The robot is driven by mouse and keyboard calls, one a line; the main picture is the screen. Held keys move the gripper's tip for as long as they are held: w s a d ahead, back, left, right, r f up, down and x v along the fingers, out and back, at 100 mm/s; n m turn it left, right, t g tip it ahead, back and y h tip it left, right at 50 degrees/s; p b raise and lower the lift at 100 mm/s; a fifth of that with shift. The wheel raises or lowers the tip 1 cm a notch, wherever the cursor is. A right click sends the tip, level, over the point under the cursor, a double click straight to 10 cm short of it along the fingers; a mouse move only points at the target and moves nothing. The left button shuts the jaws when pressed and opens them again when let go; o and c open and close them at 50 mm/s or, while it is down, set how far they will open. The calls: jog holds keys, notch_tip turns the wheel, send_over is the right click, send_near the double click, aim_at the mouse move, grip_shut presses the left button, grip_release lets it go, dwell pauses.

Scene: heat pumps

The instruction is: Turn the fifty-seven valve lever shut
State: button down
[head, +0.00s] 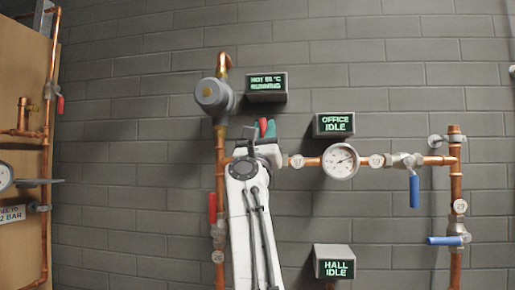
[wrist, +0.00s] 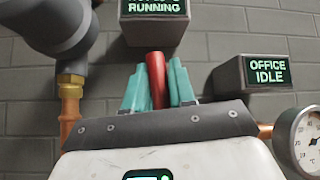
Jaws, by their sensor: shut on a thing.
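My gripper (head: 267,131) is in front of the copper pipework, at the left end of the horizontal pipe. In the wrist view its teal fingers (wrist: 158,90) are shut on a red valve lever (wrist: 157,76), one on each side. The lever points up, and its top also shows in the head view (head: 263,125). The valve body behind it is hidden by my gripper and arm. A round white tag (head: 296,161) is just right of my gripper; its number is too small to read, so I cannot confirm fifty-seven.
A gauge (head: 340,161) and a blue lever (head: 414,191) are to the right, with another blue lever (head: 443,240) lower. A red lever (head: 212,208) hangs left of my arm. A grey pump (head: 214,96) and display boxes (head: 266,86) stand out above.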

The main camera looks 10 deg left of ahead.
jog(key=shift+d+m+g+h+b, duration=0.2)
jog(key=shift+d+m+h, duration=0.1)
jog(key=shift+m+h, duration=0.45)
jog(key=shift+d+m+g+h+b, duration=0.2)
jog(key=shift+d+m+h, duration=0.1)
jog(key=shift+m+h, duration=0.4)
jog(key=c, duration=1.1)
grip_release()
jog(key=shift+d, duration=0.15)
jog(key=shift+o, duration=0.2)
jog(key=shift+s+a+f, duration=0.25)
jog(key=shift+a+f, duration=0.1)
jog(key=v, duration=1)
jog(key=shift+d+b, duration=0.2)
jog(key=shift+b, duration=0.15)
